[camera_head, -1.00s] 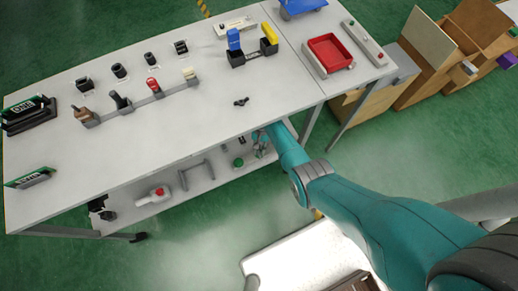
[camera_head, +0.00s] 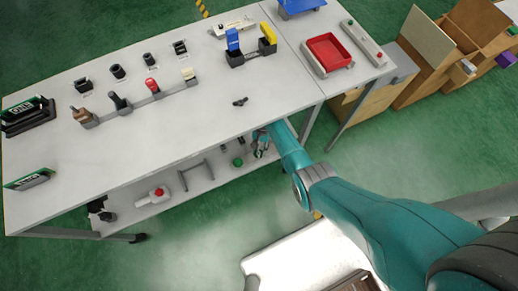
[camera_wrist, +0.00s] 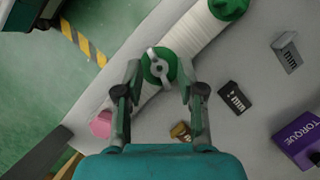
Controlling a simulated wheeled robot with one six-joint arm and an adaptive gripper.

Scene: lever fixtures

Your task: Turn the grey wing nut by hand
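My gripper (camera_wrist: 159,82) is open, with one finger on each side of the nut and green base. The nut lies between the fingertips, and I see gaps beside its wings. In the head view my gripper (camera_head: 261,145) is under the table's front edge, over the lower shelf. I cannot make out the wing nut in the head view.
In the wrist view, a pink hexagonal piece (camera_wrist: 101,124), a brass-coloured part (camera_wrist: 181,132), a black block (camera_wrist: 234,97), a grey block (camera_wrist: 288,52) and a purple torque box (camera_wrist: 300,138) surround it. The tabletop (camera_head: 190,130) overhangs the lower shelf (camera_head: 208,181).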

